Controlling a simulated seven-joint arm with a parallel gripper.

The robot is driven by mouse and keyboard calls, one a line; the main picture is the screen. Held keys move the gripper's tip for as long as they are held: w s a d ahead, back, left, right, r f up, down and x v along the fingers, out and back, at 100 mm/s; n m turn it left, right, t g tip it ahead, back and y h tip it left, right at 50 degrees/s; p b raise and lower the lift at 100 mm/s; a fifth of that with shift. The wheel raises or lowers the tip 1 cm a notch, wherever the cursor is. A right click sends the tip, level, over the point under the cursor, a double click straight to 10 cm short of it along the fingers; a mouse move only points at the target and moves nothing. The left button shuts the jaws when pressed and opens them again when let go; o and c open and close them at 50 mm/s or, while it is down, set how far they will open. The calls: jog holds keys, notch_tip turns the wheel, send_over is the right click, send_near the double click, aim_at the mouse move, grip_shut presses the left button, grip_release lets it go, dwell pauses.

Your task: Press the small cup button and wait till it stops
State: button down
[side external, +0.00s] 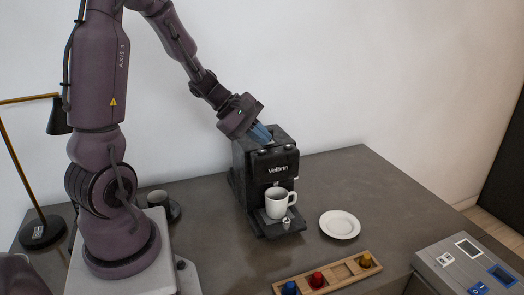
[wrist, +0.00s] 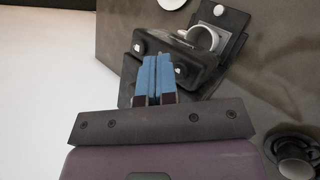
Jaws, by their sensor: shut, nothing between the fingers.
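The black coffee machine (side external: 242,175) labelled Velbrin stands on the counter, and it also shows in the wrist view (wrist: 190,57). A white mug (side external: 275,204) stands upright on its drip tray under the spout; it also shows in the wrist view (wrist: 203,37). Small round buttons (wrist: 178,70) (wrist: 139,47) show on the machine's top, one on each side of my fingers. My gripper (side external: 266,140) is shut and empty, with its blue fingertips (wrist: 156,57) at the top of the machine. I cannot tell whether they touch it or press a button.
A white saucer (side external: 339,225) lies right of the machine. A wooden holder (side external: 335,280) with blue, red and yellow capsules is in front. A dark cup (side external: 159,202) stands left. A grey box with panels (side external: 466,262) is at the right front. A lamp (side external: 42,232) stands far left.

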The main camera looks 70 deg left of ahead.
aim_at(261, 152)
jog(key=shift+f, duration=0.1)
dwell(0.7)
jog(key=shift+f, duration=0.35)
jog(key=shift+f, duration=0.3)
dwell(0.6)
jog(key=shift+r, duration=0.75)
jog(key=shift+r, duration=2.55)
